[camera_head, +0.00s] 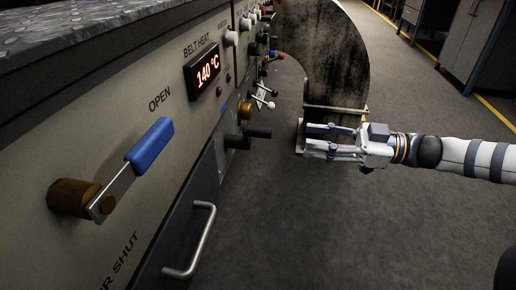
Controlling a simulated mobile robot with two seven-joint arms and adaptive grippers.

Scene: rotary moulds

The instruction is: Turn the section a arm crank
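No label for a section A arm crank is readable. On the panel at left, a short black handle (258,132) sticks out to the right beside a brass knob (245,110); I cannot tell if this is the crank. A small lever with white and dark ball ends (264,95) is farther along. My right gripper (306,142) reaches in from the right, its fingers pointing left and spread apart with nothing seen between them. It is to the right of the black handle, with a clear gap. My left gripper is not in view.
Close by at left are a blue-handled lever (150,146) marked OPEN, a red 140 °C display (203,70) and a drawer handle (193,240). A large, stained curved metal housing (325,50) stands behind my gripper. Grey cabinets (474,40) are at upper right. The floor between is clear.

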